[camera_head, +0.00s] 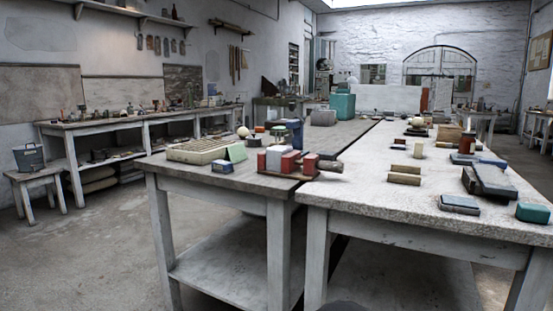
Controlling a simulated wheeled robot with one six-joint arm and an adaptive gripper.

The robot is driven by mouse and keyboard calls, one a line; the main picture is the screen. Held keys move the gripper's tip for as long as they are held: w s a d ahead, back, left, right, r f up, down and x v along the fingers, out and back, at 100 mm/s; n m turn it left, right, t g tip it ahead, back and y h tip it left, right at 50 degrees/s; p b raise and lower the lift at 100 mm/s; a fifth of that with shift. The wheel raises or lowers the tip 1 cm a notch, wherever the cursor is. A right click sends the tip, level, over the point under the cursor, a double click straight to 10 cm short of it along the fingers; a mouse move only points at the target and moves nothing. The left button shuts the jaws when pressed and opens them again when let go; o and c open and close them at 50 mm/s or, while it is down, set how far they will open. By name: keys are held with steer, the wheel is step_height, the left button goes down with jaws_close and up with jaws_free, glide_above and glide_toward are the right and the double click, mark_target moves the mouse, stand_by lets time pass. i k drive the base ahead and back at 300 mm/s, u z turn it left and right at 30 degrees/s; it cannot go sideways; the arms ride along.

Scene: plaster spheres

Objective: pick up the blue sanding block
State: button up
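Several bluish blocks show, and I cannot tell for sure which is the blue sanding block. A flat grey-blue block (459,204) lies near the front edge of the right-hand table. A small blue box-like block (222,166) sits near the front of the left-hand table. Another blue piece (492,162) lies farther back on the right-hand table, partly behind dark slabs. A teal rounded block (534,212) is at the right front corner. My gripper is not in view.
The pale right-hand table (370,205) stands beside the grey left-hand table (170,167). Dark slabs (490,181) lie near the grey-blue block. Red and white blocks (290,163) crowd the left table's inner side. Open floor (90,260) lies at left.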

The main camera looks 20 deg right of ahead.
mark_target(224, 167)
steer(key=k, duration=0.4)
steer(key=u, duration=0.8)
steer(key=i, duration=1)
steer(key=z, duration=0.85)
steer(key=i, duration=0.7)
steer(key=z, duration=0.85)
